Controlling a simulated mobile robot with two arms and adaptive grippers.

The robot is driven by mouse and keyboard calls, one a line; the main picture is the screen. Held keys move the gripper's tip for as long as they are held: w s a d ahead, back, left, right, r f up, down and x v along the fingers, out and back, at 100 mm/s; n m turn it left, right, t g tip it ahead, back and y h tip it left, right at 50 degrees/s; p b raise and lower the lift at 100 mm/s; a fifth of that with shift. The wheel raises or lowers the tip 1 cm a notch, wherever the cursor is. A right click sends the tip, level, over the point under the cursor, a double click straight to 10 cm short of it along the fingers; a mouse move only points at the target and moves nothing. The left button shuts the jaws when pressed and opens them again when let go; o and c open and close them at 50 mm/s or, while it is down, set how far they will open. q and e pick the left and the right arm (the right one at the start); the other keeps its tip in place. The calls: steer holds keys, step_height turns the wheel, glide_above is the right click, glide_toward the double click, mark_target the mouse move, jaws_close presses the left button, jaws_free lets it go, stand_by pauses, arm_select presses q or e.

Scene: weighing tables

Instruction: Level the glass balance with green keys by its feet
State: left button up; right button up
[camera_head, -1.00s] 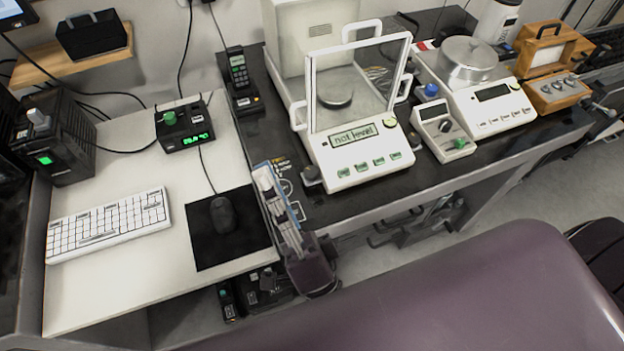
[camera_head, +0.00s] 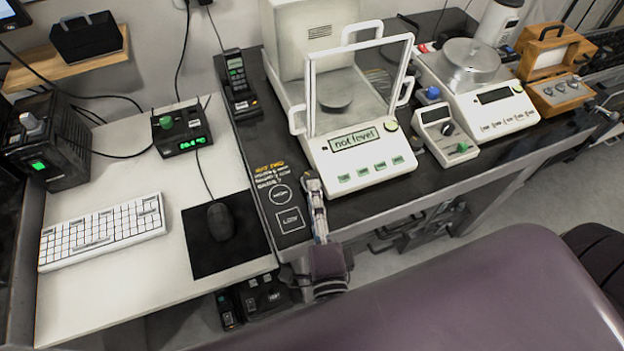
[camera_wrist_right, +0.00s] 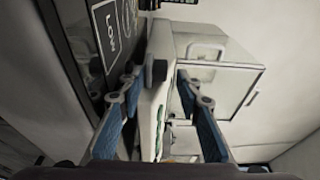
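The glass balance with green keys (camera_head: 365,172) stands on the dark tabletop with its glass front raised upright. Its display (camera_head: 355,138) reads "not level". My right gripper (camera_head: 311,182) is at the balance's front left corner and covers the foot there. In the right wrist view my right gripper's blue fingers (camera_wrist_right: 162,85) are spread apart. A black round foot (camera_wrist_right: 158,70) shows between them, nearer the left finger; I cannot tell whether they touch. A dark round part, likely the front right foot (camera_head: 417,143), shows by the other corner. My left gripper is not in view.
A small white device with a green knob (camera_head: 445,133) stands close to the balance's right, and a second balance (camera_head: 495,108) beyond it. A black handset (camera_head: 238,85) stands to the left. The dark tabletop (camera_head: 265,150) left of the balance is clear, with "LOW" markings.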

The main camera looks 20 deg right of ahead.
mark_target(311, 178)
steer(key=shift+w+d, duration=0.2)
steer(key=shift+w, duration=0.75)
steer(key=shift+w+d, duration=0.15)
steer(key=shift+w, duration=0.75)
jaws_close()
